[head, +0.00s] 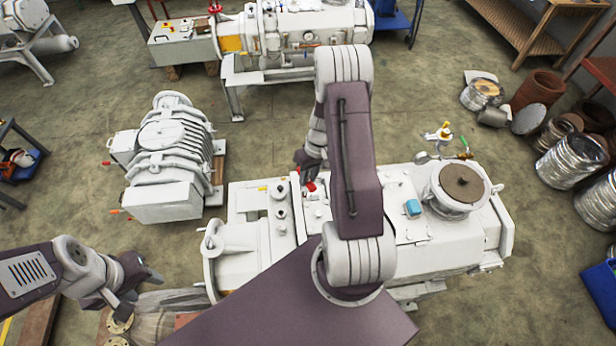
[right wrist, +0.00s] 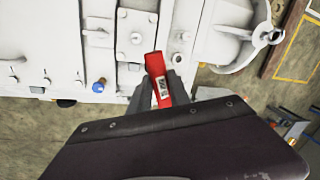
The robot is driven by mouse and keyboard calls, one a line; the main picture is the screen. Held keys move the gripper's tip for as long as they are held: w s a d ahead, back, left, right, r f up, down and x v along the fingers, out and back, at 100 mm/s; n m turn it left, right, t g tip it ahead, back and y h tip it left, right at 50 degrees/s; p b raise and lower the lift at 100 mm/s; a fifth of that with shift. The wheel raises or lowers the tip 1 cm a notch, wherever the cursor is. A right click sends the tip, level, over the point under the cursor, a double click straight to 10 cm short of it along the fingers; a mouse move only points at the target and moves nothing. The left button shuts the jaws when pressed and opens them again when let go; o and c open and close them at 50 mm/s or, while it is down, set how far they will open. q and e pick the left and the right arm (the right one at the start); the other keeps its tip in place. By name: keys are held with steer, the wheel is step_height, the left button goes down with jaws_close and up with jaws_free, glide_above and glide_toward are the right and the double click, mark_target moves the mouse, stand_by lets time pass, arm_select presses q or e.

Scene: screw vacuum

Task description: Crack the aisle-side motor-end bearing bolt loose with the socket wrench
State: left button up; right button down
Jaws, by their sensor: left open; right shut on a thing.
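My right gripper (right wrist: 159,92) is shut on a red handle (right wrist: 155,72) with a pale label, which I take to be the socket wrench. In the head view the red handle (head: 310,187) shows just below the right gripper (head: 304,172), over the white vacuum machine (head: 430,240). Any socket end is hidden or too small to make out. The wrist view shows several bolt heads on white plates (right wrist: 137,38), but I cannot tell which is the bearing bolt or whether the wrench touches one. My left gripper (head: 145,298) is open and empty at the lower left, apart from the machine.
A ribbed white pump unit (head: 170,150) stands at the left, and another white machine (head: 300,30) at the back. Metal drums (head: 565,160) line the right side. A blue cap (head: 413,207) sits on the near machine. Open floor lies around the machines.

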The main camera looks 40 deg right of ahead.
step_height(320, 180, down, 4)
steer(key=b, duration=0.4)
steer(key=shift+s+a+f, duration=0.1)
steer(key=shift+f, duration=0.05)
steer(key=shift+f+b, duration=0.3)
steer(key=shift+f, duration=0.15)
steer(key=shift+b, duration=0.4)
